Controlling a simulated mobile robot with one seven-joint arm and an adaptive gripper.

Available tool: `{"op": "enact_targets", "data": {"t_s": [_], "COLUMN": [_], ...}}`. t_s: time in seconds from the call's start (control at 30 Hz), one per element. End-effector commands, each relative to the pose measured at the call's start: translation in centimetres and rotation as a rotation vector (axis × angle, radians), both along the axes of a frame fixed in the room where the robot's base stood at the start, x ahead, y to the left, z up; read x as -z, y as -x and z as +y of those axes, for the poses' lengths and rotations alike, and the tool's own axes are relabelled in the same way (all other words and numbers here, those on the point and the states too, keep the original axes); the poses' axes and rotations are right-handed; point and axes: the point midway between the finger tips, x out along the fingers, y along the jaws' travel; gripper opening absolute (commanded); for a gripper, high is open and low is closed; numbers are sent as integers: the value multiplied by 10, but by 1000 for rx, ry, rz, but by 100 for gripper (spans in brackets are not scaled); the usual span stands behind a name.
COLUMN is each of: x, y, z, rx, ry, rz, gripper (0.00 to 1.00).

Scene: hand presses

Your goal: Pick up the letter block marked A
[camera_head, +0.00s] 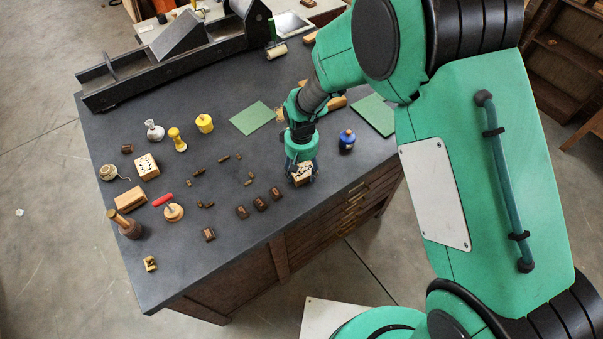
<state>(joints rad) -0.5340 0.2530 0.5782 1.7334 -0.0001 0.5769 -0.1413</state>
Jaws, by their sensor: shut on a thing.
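My gripper (301,172) points down over the right front part of the dark table (235,175). Its fingers are shut on a light wooden block (302,178), near the table's front edge. The block shows dark marks on its face, but they are too small to read as a letter. I cannot tell whether the block touches the table.
Green sheets (252,118) lie behind. A long dark press (165,60) fills the back left.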

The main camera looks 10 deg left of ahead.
Motion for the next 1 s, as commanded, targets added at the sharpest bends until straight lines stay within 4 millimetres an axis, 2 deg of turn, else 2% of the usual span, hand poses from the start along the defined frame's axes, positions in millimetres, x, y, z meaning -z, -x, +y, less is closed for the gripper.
{"op": "enact_targets", "data": {"t_s": [0.37,0.67,1.0], "x": [-6,-39,-42], "y": [0,1,54], "z": [0,0,-30], "rx": [0,0,0], "ry": [-1,-1,0], "rz": [-1,-2,0], "gripper": [28,28,28]}}
